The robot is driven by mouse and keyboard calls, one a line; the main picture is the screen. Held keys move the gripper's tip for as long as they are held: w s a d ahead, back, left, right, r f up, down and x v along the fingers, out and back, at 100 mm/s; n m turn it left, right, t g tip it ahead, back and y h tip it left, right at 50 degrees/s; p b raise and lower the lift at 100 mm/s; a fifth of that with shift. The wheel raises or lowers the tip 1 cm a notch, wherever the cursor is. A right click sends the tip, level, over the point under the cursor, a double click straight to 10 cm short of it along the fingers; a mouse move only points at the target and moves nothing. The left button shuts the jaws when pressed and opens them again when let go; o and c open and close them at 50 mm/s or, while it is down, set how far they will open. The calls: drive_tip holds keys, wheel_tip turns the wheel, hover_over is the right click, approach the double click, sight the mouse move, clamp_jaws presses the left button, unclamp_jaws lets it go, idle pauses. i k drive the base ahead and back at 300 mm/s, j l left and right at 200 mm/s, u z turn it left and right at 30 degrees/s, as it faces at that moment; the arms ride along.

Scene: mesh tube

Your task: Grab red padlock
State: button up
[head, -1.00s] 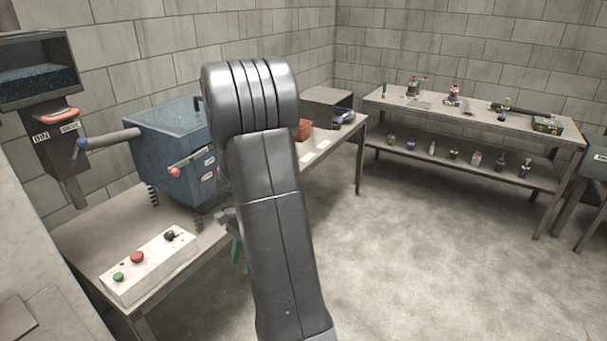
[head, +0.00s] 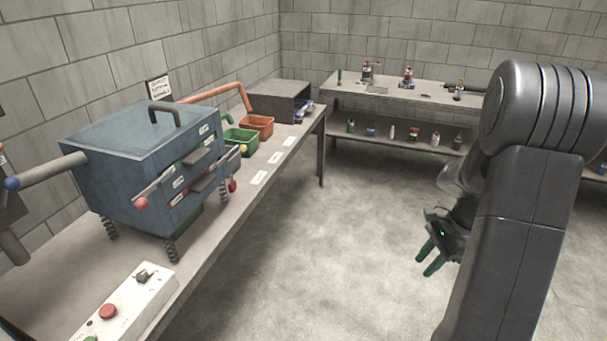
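I cannot make out a red padlock for certain. A small red thing (head: 232,185) shows at the right side of the blue machine (head: 150,165), by the table edge; it is too small to tell what it is. My gripper (head: 423,264) has green fingers with a gap between them and nothing visible in it. It hangs over open floor, to the right of the table and well apart from the blue machine.
The long table (head: 225,225) carries a white button box (head: 125,305), a green bin (head: 241,140) and an orange bin (head: 257,125). A back workbench (head: 400,100) holds bottles and tools, with several bottles on its lower shelf. The floor between is clear.

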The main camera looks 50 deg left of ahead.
sight(233, 187)
drive_tip(key=i+j+z, duration=0.1)
drive_tip(key=j+z, duration=0.2)
drive_tip(key=z, duration=0.15)
drive_tip(key=i+j+z, duration=0.1)
drive_tip(key=j+z, duration=0.6)
drive_tip(key=z, duration=0.15)
drive_tip(key=j+u, duration=0.15)
drive_tip(key=j, duration=0.45)
drive_tip(key=i+j+u, duration=0.1)
drive_tip(key=j, duration=0.5)
drive_tip(key=j+u, duration=0.15)
drive_tip(key=j, duration=0.45)
drive_tip(key=j+u, duration=0.1)
drive_tip(key=u, duration=0.35)
drive_tip(key=j+u, duration=0.1)
drive_tip(key=u, duration=0.35)
drive_tip(key=i+j+u, duration=0.1)
drive_tip(key=u, duration=0.35)
drive_tip(key=i+u, duration=0.1)
drive_tip(key=u, duration=0.35)
drive_tip(key=j+u, duration=0.1)
drive_tip(key=u, duration=0.4)
drive_tip(key=i+u, duration=0.15)
drive_tip(key=u, duration=0.75)
drive_tip(key=i+l, duration=0.05)
